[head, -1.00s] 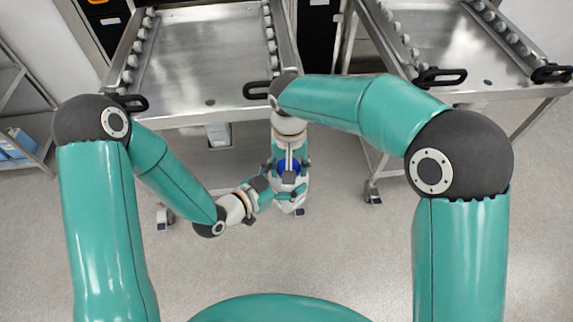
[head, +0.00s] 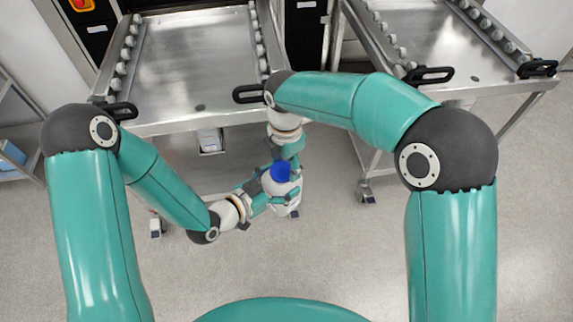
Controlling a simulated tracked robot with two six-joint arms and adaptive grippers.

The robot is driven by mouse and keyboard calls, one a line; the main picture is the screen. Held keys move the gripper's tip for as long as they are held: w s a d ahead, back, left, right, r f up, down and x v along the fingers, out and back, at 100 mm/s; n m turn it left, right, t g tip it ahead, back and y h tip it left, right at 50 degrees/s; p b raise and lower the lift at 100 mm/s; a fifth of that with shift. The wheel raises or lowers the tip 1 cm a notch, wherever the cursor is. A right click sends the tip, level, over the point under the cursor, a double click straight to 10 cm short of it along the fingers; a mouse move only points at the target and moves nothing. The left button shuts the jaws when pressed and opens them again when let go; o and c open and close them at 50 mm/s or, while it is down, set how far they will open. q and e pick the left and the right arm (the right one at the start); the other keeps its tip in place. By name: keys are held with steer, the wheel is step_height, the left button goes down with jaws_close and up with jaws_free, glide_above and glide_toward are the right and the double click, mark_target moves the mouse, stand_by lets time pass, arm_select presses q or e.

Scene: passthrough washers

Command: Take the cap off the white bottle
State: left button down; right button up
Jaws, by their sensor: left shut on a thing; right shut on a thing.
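The white bottle (head: 284,187) is in the middle of the head view, in front of the cart. My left gripper (head: 266,200) reaches it from the left and is shut on its body. The blue cap (head: 280,172) shows as a round shape over the bottle's top. My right gripper (head: 284,161) comes down from above and is shut on the cap. I cannot tell whether there is a gap between cap and bottle. The bottle's lower part is partly hidden by the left gripper.
A steel cart with a flat tray top (head: 190,75) and rows of rollers stands behind the grippers. A second similar cart (head: 440,50) stands at the right. A shelf (head: 20,120) is at the left edge. The floor in front is clear.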

steer(key=n, duration=0.7)
steer(key=shift+w+a, duration=0.3)
steer(key=shift+w, duration=0.05)
steer(key=shift+a, duration=0.1)
steer(key=shift+r, duration=0.15)
steer(key=shift+s+r, duration=0.1)
steer(key=shift+r, duration=0.9)
